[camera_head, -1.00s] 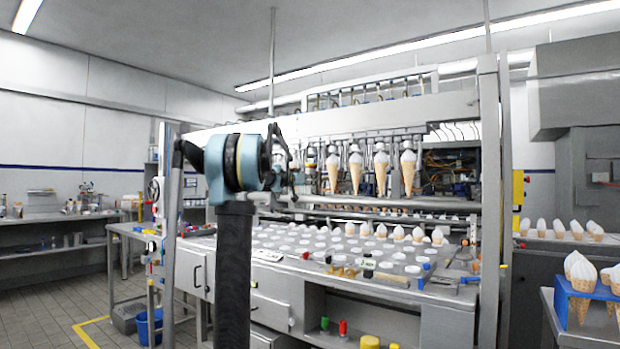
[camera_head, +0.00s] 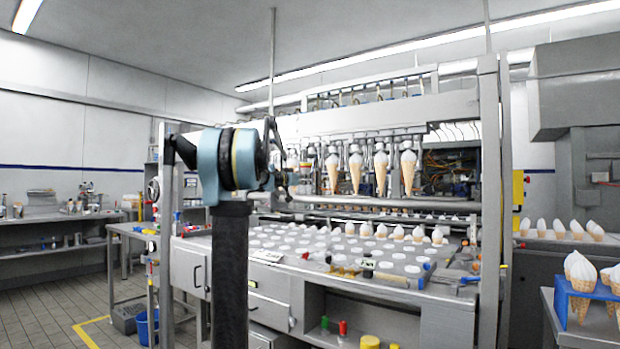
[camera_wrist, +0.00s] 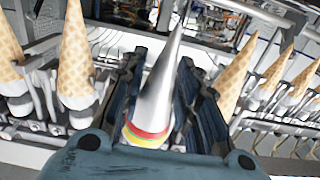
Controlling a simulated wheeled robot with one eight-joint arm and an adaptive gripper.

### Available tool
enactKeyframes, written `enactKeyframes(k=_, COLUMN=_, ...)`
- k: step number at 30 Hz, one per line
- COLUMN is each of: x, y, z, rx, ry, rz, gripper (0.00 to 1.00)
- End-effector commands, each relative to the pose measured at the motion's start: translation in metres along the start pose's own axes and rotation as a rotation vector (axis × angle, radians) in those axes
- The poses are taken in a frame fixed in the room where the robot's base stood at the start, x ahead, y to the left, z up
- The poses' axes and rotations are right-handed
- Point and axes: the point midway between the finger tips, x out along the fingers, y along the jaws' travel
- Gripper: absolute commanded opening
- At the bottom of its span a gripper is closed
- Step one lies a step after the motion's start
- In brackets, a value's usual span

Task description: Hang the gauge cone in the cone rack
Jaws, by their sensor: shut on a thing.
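The gauge cone (camera_wrist: 161,85) is a smooth silver cone with red, yellow and green bands at its wide end. It shows in the wrist view between the two dark fingers of my gripper (camera_wrist: 158,95), which is shut on it. Its narrow tip points up in that picture. In the head view my gripper (camera_head: 282,172) is in front of the machine, just left of its hanging waffle cones; the gauge cone is not clear there. A blue rack (camera_head: 597,290) holding several filled cones stands at the lower right of the head view and may be the cone rack.
Waffle cones (camera_wrist: 75,60) flank the gauge cone closely on both sides in the wrist view. In the head view, several hang in a row (camera_head: 381,172) under the machine's beam. The machine's worktop (camera_head: 330,268) carries many white round pieces and small loose items.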

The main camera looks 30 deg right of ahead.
Motion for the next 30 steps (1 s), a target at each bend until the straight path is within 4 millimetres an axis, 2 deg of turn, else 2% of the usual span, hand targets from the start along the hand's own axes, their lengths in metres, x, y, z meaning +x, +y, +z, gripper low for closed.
enactKeyframes(k=21, x=-0.029, y=0.000, z=0.000, rx=0.000, ry=0.000, rz=0.000, gripper=0.09)
enactKeyframes(k=30, x=-0.032, y=0.000, z=0.000, rx=0.000, ry=0.000, rz=-0.001, gripper=0.09)
